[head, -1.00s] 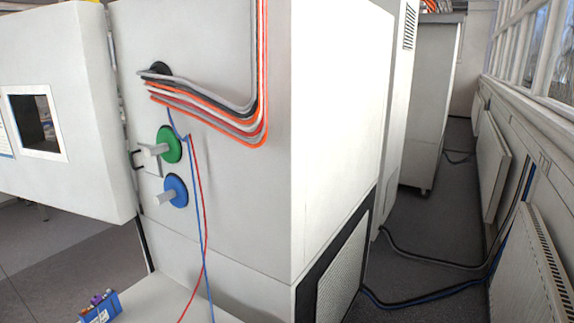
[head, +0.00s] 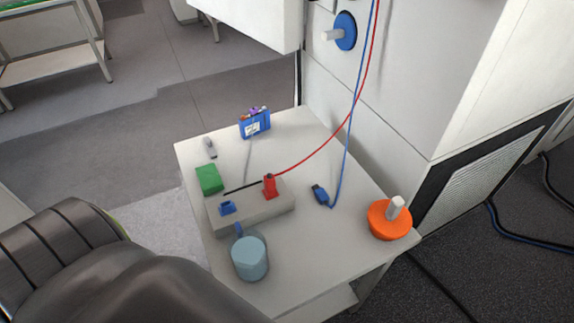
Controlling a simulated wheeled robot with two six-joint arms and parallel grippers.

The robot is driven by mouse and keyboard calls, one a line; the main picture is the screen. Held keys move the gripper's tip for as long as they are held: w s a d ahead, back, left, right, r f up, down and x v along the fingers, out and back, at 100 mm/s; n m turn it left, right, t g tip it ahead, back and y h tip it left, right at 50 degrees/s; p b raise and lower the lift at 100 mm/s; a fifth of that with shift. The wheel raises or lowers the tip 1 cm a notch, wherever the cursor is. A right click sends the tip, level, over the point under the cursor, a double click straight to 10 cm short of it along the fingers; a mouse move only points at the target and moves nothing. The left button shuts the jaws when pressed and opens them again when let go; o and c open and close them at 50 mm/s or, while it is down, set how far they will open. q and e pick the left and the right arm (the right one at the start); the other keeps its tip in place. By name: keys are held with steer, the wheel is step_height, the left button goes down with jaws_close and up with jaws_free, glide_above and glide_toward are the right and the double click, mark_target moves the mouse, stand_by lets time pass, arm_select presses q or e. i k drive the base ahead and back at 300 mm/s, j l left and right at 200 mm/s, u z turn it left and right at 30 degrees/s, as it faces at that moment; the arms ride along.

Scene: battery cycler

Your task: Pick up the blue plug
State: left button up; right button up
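The blue plug (head: 320,194) lies on the white table (head: 330,245), right of the grey block. It is on the end of a blue cable (head: 347,165) that hangs down from the cabinet. Nothing touches the plug from above. Neither of my grippers shows in the head view. A large dark ribbed part, probably of my own arm, fills the lower left corner and hides the table's near left edge.
A red plug (head: 270,187) stands on the grey block (head: 262,209) beside a blue socket (head: 227,208). A blue-grey cylinder (head: 249,259), green block (head: 209,179), blue box (head: 255,123) and orange disc with a peg (head: 389,220) surround the plug. The cabinet (head: 400,90) stands behind.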

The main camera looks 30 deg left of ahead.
mark_target(323, 197)
steer(key=u, duration=1.6)
steer(key=j+z, duration=0.3)
steer(key=i+j+z, duration=0.15)
steer(key=j+z, duration=1.15)
steer(key=j, duration=0.15)
steer(key=j+z, duration=0.45)
